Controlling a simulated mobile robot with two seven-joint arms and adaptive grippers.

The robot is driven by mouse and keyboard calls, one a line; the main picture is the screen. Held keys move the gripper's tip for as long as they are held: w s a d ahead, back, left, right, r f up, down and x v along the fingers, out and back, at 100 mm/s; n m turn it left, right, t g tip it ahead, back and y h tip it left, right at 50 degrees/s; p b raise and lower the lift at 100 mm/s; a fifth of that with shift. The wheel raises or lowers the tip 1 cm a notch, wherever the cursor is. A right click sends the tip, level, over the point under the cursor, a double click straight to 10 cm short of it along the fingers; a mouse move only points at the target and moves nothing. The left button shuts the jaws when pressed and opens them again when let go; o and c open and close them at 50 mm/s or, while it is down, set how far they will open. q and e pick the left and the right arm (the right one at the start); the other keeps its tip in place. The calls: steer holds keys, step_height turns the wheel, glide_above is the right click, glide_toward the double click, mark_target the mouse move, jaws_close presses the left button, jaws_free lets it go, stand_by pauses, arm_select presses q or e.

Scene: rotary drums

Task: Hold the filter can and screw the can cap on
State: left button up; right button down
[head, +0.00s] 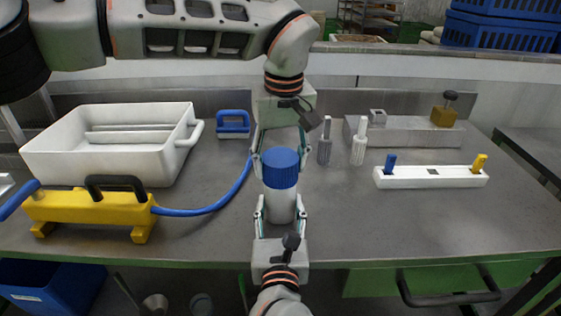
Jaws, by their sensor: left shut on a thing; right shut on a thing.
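The white filter can (280,206) stands upright over the front middle of the table. The blue can cap (280,168) sits on top of the can; whether its thread is engaged cannot be seen. My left gripper (279,158) comes down from above, its fingers on either side of the cap, and is shut on it. My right gripper (281,208) reaches in from the front edge, its fingers on both sides of the can, and is shut on it. The can's base is partly hidden by my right gripper.
A white tub (60,158) and a yellow device (85,207) with a blue hose (212,207) stand at left. Two grey-white posts (358,142) stand right of the cap. A white bar (432,181) with blue and yellow pegs lies farther right. Table in front of it is clear.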

arm_select(q)
steer(key=m, duration=0.2)
steer(key=shift+m, duration=0.4)
steer(key=o, duration=1)
steer(key=shift+r, duration=0.1)
steer(key=r, duration=0.4)
steer(key=s+r, duration=0.1)
steer(key=r, duration=0.6)
steer(key=shift+s+r, duration=0.25)
steer(key=shift+r, duration=0.1)
arm_select(e)
steer(key=c, duration=1)
jaws_free()
steer(key=shift+s, duration=0.1)
